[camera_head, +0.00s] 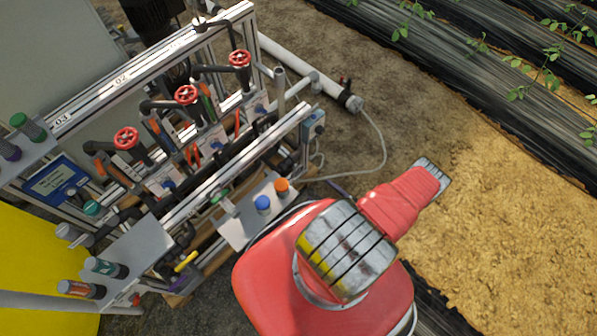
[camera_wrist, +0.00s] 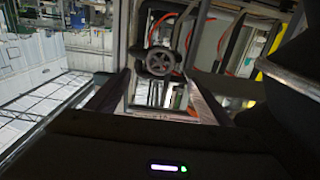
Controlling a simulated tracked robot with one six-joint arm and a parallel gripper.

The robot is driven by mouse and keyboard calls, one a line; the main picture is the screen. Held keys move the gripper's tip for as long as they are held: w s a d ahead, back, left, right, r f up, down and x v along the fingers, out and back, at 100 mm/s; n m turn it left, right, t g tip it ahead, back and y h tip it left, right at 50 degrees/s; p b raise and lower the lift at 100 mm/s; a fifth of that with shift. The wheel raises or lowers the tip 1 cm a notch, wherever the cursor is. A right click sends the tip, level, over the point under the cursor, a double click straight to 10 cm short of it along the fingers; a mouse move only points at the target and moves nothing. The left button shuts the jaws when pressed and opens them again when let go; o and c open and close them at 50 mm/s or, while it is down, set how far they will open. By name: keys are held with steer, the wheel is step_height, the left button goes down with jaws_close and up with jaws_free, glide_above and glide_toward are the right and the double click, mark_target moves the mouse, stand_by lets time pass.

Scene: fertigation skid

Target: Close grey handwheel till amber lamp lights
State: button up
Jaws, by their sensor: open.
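A grey spoked handwheel (camera_wrist: 161,61) shows in the wrist view, face-on, just beyond the tips of my gripper (camera_wrist: 158,76). The two fingers are apart, one on each side below the wheel, with nothing held between them. I cannot tell whether either fingertip touches the rim. In the head view my red arm covers the lower middle, and neither my gripper nor the grey handwheel can be made out. I cannot pick out a lit amber lamp in either view.
Red handwheels (camera_head: 186,94) sit on the skid's metal frame (camera_head: 150,60). A small shelf (camera_head: 236,231) holds an orange-capped item (camera_head: 281,185) and a blue-capped item (camera_head: 262,203). A blue control panel (camera_head: 56,184) is at left. Open soil (camera_head: 510,200) lies to the right.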

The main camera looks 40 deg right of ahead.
mark_target(299, 172)
steer(key=n, duration=0.3)
steer(key=shift+w, duration=0.1)
stand_by(0.3)
steer(key=shift+w+a, duration=0.35)
steer(key=shift+w, duration=1.9)
steer(key=shift+w+a, duration=0.3)
steer(key=shift+w, duration=1.95)
steer(key=shift+w+a, duration=0.35)
steer(key=shift+w, duration=1.9)
steer(key=shift+c, duration=0.4)
steer(key=shift+d, duration=0.1)
steer(key=c, duration=1)
